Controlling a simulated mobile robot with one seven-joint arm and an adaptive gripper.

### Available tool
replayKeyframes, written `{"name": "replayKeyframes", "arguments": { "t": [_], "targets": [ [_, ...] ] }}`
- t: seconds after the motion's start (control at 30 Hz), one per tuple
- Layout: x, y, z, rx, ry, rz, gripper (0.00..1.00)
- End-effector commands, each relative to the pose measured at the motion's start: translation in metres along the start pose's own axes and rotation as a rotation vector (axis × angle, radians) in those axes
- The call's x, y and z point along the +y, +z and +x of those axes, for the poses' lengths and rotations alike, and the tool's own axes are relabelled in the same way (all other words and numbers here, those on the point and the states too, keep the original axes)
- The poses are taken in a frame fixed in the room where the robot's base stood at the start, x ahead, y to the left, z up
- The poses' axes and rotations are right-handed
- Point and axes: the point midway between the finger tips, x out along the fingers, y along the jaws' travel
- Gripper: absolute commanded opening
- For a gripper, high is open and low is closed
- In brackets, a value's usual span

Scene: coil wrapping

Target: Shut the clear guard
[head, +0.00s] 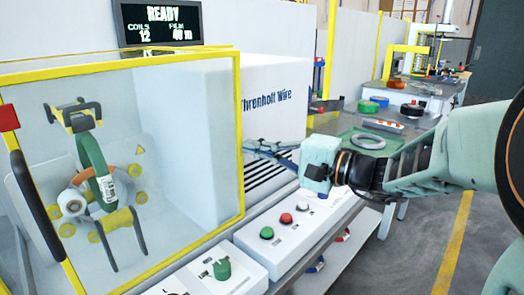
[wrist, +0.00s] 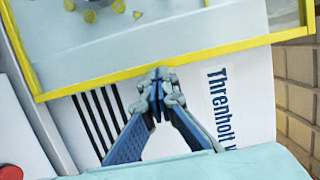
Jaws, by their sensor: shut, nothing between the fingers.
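The clear guard (head: 190,130) has a yellow frame and stands at the left in the head view. A long black handle (head: 36,207) shows near its left edge. I cannot tell how far open it is. Behind it are a green coil (head: 92,160) and yellow rollers. My gripper (head: 252,149) is shut and empty, just right of the frame's right upright. In the wrist view its fingertips (wrist: 157,80) overlap the yellow frame bar (wrist: 200,63); I cannot tell whether they touch it.
A white box with blue "Threnholt" lettering (head: 275,105) and dark conveyor slats stand behind my gripper. A control panel (head: 300,228) with green, red and white buttons lies in front. A green knob (head: 221,269) is nearer. The display (head: 160,23) reads READY.

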Motion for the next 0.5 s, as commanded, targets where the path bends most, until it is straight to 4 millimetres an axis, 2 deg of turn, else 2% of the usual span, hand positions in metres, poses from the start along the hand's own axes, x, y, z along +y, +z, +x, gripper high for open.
{"name": "replayKeyframes", "arguments": {
  "t": [0.3,0.5],
  "targets": [
    [0.001,0.039,0.011,-0.005,-0.002,-0.004,0.0],
    [0.0,0.054,0.015,-0.004,-0.002,-0.003,0.0]
  ]
}}
